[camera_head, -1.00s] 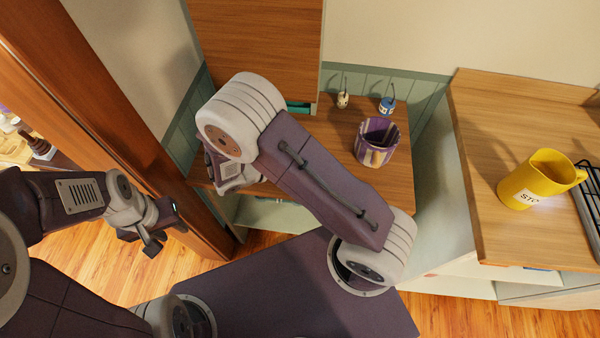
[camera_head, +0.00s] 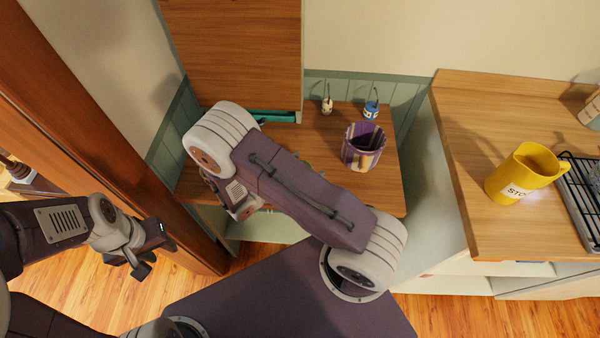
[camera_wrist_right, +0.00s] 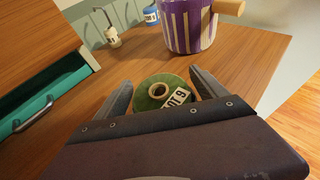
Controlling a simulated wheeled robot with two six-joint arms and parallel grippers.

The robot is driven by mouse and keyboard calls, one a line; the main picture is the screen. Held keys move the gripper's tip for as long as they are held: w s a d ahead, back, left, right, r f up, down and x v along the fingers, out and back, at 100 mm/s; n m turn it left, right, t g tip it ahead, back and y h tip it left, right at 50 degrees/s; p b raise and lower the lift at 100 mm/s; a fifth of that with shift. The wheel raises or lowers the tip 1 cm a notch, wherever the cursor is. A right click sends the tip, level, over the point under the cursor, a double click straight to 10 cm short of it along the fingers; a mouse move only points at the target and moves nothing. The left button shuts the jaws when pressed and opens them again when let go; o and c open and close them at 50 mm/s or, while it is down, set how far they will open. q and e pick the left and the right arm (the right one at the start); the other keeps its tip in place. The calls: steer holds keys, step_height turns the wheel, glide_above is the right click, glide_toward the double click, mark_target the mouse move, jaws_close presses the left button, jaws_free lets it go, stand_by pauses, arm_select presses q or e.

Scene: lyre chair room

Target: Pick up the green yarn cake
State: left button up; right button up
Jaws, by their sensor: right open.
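The green yarn cake (camera_wrist_right: 158,90) is a round, flat cake with a pale core ring and a white printed label, resting on a wooden surface in the right wrist view. My right gripper (camera_wrist_right: 160,78) is open, with one finger on each side of the yarn cake. Its dark body hides the cake's near edge, and I cannot tell whether the fingers touch it. In the head view my right arm largely hides the cake and the right gripper. My left gripper (camera_head: 128,262) hangs at the left over the floor, away from the cake; its jaw gap is unclear.
A purple striped container (camera_head: 363,148) stands behind the cake. Two small bottles, one white (camera_head: 327,105) and one blue (camera_head: 371,108), stand at the back. A wooden cabinet (camera_head: 235,50) with a teal drawer (camera_wrist_right: 40,100) rises at left.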

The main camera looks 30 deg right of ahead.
steer(key=shift+w+d+f, duration=0.25)
steer(key=shift+d, duration=0.3)
steer(key=shift+s+a, duration=0.1)
steer(key=shift+a, duration=0.05)
steer(key=c, duration=1.5)
steer(key=shift+r, duration=0.65)
step_height(320, 180, up, 3)
steer(key=shift+f, duration=0.1)
steer(key=s+r+p, duration=0.2)
steer(key=s+p, duration=0.1)
steer(key=s+d+r+p, duration=0.1)
steer(key=s+r+p, duration=0.1)
steer(key=s+p, duration=0.1)
steer(key=s+r+p, duration=0.3)
steer(key=s+p, duration=0.1)
steer(key=s, duration=0.1)
steer(key=shift+s+d, duration=0.25)
steer(key=shift+d, duration=0.15)
